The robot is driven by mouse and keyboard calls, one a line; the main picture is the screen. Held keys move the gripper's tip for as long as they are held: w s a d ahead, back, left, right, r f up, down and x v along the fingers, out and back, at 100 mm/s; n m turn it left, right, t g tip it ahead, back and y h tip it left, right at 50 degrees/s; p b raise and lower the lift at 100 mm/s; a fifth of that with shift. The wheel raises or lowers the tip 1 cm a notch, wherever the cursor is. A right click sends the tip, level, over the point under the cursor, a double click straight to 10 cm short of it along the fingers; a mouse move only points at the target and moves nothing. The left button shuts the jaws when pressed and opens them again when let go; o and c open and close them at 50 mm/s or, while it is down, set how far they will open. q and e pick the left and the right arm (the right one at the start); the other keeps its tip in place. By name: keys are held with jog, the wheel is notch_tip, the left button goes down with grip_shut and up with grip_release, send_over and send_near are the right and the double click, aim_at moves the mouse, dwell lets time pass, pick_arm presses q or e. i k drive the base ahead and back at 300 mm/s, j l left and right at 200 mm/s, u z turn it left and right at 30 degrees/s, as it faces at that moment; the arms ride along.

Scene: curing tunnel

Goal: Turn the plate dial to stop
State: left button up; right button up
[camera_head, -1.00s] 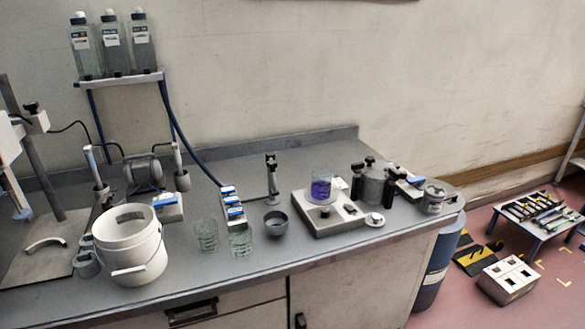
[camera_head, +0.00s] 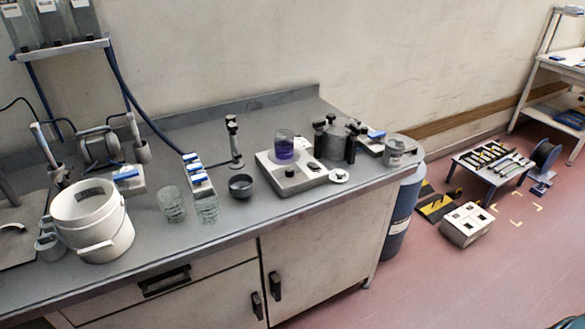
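The plate (camera_head: 271,176) is a pale, flat block on the grey bench, right of the bench's middle. A glass beaker (camera_head: 284,148) with purple liquid stands on it. A small dark knob (camera_head: 290,172) sits on the plate's front part and looks like the dial; its setting is too small to read. A pale round disc (camera_head: 338,176) lies at the plate's right front corner. Neither of my grippers is in view, and nothing touches the plate's knob.
A white bucket (camera_head: 115,247), two glass beakers (camera_head: 172,205) and a dark bowl (camera_head: 241,186) stand left of the plate. A blue drum (camera_head: 399,218) stands at the bench's right end.

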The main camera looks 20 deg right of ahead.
aim_at(290, 173)
jog(key=i+j, duration=0.45)
jog(key=z, duration=2.1)
